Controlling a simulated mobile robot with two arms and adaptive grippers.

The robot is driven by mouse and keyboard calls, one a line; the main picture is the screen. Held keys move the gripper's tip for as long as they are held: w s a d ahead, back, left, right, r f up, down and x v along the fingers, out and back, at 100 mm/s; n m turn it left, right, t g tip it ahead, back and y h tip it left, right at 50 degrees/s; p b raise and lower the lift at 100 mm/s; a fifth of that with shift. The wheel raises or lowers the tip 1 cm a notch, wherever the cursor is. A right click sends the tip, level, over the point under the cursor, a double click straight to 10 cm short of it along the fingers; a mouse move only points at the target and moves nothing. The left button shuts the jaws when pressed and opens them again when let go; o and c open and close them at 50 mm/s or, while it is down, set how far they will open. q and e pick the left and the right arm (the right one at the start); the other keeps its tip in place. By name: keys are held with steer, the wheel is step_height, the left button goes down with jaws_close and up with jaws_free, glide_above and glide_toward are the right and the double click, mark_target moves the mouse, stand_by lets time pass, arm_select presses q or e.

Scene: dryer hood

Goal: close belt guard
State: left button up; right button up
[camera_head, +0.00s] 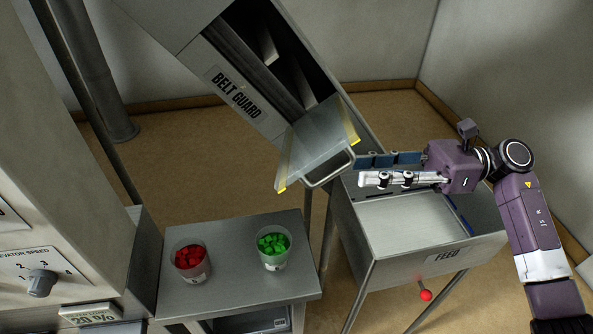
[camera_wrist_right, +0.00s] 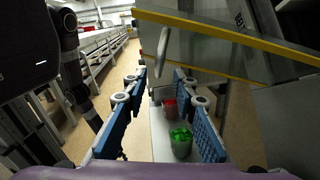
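The belt guard (camera_head: 316,143) is a grey metal panel with yellow edge strips and a bar handle (camera_head: 330,171). It sits at the lower part of a sloping housing labelled BELT GUARD (camera_head: 236,92), whose opening above it is uncovered. In the right wrist view the guard (camera_wrist_right: 205,47) crosses the top, with its handle (camera_wrist_right: 163,42) ahead of the fingers. My right gripper (camera_head: 361,170) is open and empty just right of the handle, with its fingers pointing at it. It looks apart from the handle. My left gripper is not identifiable.
A metal table (camera_head: 228,248) holds a cup of red pieces (camera_head: 190,262) and a cup of green pieces (camera_head: 273,246). A FEED tray (camera_head: 408,228) with a red-knobbed lever (camera_head: 426,295) lies below my right gripper. A control panel with a dial (camera_head: 41,282) is at left.

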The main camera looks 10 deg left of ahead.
mark_target(335, 170)
steer(key=a+p, duration=0.1)
steer(key=a, duration=0.1)
steer(key=s+a+p, duration=0.1)
steer(key=a, duration=0.1)
steer(key=a+p, duration=0.2)
steer(key=shift+s+a, duration=0.3)
steer(key=shift+a, duration=0.05)
steer(key=shift+w+d, duration=0.1)
steer(key=shift+d, duration=0.15)
steer(key=shift+c, duration=0.2)
steer(key=shift+a, duration=0.1)
jaws_close()
